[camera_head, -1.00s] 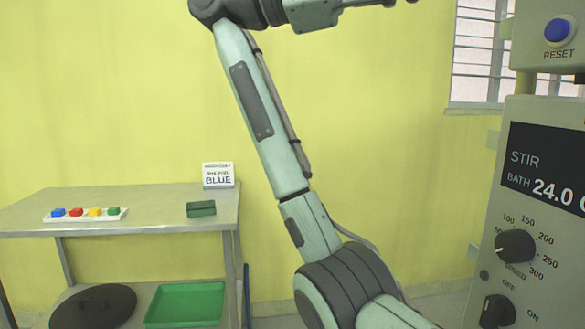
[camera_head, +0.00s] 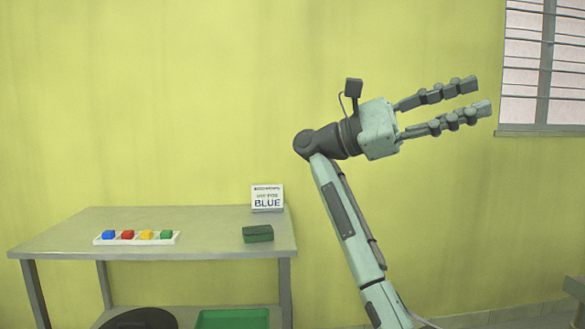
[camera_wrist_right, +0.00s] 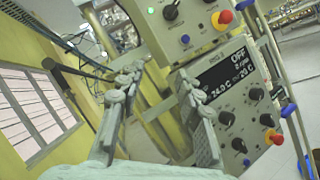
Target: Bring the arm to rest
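My right arm (camera_head: 345,215) rises from the lower right in the head view and bends at the wrist. My right gripper (camera_head: 481,96) points to the right, high in front of the yellow wall. Its two fingers are apart with nothing between them. The same gripper shows open and empty in the right wrist view (camera_wrist_right: 160,75), with the reactor control panel (camera_wrist_right: 232,90) behind its fingers. I cannot tell how far off the panel is. My left gripper is in neither view.
A green tray (camera_head: 232,319) is below. A barred window shows at upper right (camera_head: 525,70).

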